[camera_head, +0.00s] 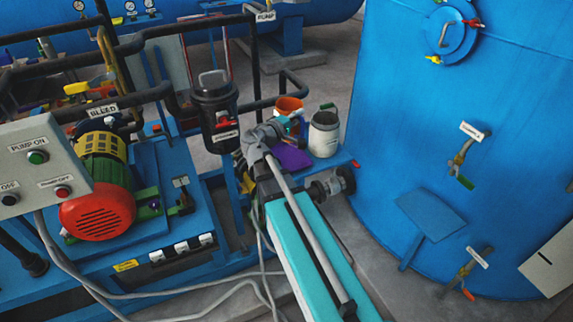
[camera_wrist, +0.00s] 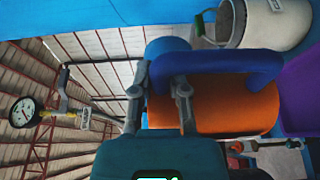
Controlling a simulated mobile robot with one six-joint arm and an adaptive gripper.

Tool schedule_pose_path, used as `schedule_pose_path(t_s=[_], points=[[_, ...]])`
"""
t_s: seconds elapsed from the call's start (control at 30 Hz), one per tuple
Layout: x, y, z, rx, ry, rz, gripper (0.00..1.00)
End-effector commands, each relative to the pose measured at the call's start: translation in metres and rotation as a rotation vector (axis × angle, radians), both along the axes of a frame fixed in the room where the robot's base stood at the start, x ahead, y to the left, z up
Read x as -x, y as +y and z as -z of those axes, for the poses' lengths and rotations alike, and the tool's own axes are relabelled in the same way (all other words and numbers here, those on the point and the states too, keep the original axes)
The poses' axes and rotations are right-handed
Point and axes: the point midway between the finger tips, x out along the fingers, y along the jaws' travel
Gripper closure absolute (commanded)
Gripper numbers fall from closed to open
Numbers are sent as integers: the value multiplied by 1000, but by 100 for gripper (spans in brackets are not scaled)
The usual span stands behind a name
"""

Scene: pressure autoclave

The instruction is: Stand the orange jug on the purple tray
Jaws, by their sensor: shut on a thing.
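The orange jug (camera_head: 290,103) is upright with its open top showing in the head view. In the wrist view, which is rolled sideways, its orange body (camera_wrist: 225,108) and blue handle (camera_wrist: 245,72) fill the middle. I cannot tell whether the jug's base touches the tray.
A pale grey jug with a green handle (camera_head: 323,138) stands close to the right of the tray. A black canister (camera_head: 215,112) stands to the left among dark pipes. The large blue tank (camera_head: 460,150) rises at the right. A pressure gauge (camera_wrist: 23,112) shows in the wrist view.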

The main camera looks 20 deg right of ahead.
Motion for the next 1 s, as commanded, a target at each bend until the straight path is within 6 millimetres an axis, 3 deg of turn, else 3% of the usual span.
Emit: schedule_pose_path(t_s=[0.03, 0.3, 0.77, 1.0], points=[[10, 3, 16, 1, 0, 9, 100], [36, 10, 43, 1, -2, 52, 100], [42, 11, 46, 1, -2, 64, 100], [33, 9, 51, 1, -2, 64, 100]])
